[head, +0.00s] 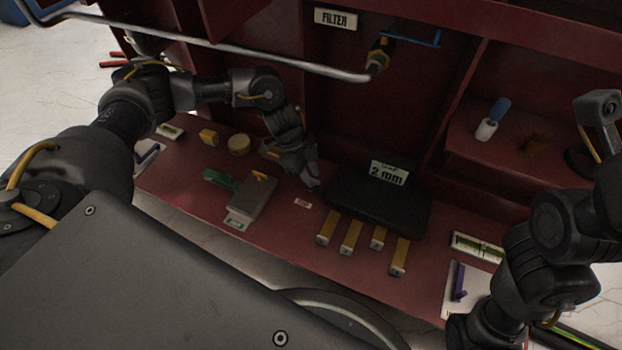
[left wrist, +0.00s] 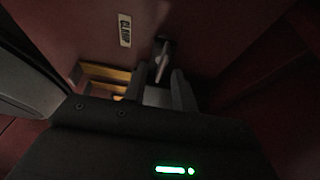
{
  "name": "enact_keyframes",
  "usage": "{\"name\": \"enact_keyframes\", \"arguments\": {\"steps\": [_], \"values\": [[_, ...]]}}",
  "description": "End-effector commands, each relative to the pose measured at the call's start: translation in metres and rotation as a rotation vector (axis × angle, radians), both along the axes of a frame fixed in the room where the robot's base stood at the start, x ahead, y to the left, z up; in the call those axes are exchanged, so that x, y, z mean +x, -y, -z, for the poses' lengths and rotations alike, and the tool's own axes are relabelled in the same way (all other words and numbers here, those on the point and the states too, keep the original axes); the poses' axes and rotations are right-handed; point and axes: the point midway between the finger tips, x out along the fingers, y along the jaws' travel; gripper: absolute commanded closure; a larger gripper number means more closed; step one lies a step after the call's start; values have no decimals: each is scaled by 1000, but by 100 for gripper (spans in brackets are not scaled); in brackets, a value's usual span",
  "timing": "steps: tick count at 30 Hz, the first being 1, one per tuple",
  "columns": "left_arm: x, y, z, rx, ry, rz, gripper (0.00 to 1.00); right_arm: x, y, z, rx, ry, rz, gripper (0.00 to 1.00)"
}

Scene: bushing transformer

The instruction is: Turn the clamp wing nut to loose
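In the left wrist view the clamp wing nut (left wrist: 163,58) is a small grey metal piece on the dark red surface, beside a white label reading CLAMP (left wrist: 124,30). My left gripper (left wrist: 159,85) has its two fingers apart, with the wing nut just beyond and between the tips; contact cannot be told. In the head view my left gripper (head: 312,182) reaches down to the red bench, left of the black box. The wing nut is not distinguishable there, apparently hidden by the gripper.
A grey box (head: 252,199) lies to the left. A metal rail (head: 215,46) crosses above the arm. A red cabinet wall stands behind.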

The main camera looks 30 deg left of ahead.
Motion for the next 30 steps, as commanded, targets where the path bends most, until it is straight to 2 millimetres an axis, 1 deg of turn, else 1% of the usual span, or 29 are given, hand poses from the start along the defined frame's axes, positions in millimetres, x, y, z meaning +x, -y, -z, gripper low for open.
{"name": "enact_keyframes", "arguments": {"steps": [1,3,11,12,18,22,27,30], "values": [[0,1,5,0,0,0,73,-1,0,1,4,4,-1,64],[0,3,6,0,0,0,73,-1,0,-1,6,6,-3,64],[0,3,6,0,0,0,73,-1,0,-2,7,4,-3,64],[0,3,6,0,0,0,75,-1,0,-2,7,4,-3,64],[0,3,6,0,0,-1,100,-1,0,-2,7,5,-3,64],[0,3,6,0,-1,-2,100,-1,0,-3,7,5,-3,64],[-1,2,3,0,-4,-24,100,-2,1,-10,7,11,-2,64],[-1,3,0,0,-5,-60,100,5,0,0,-27,-27,11,64]]}}
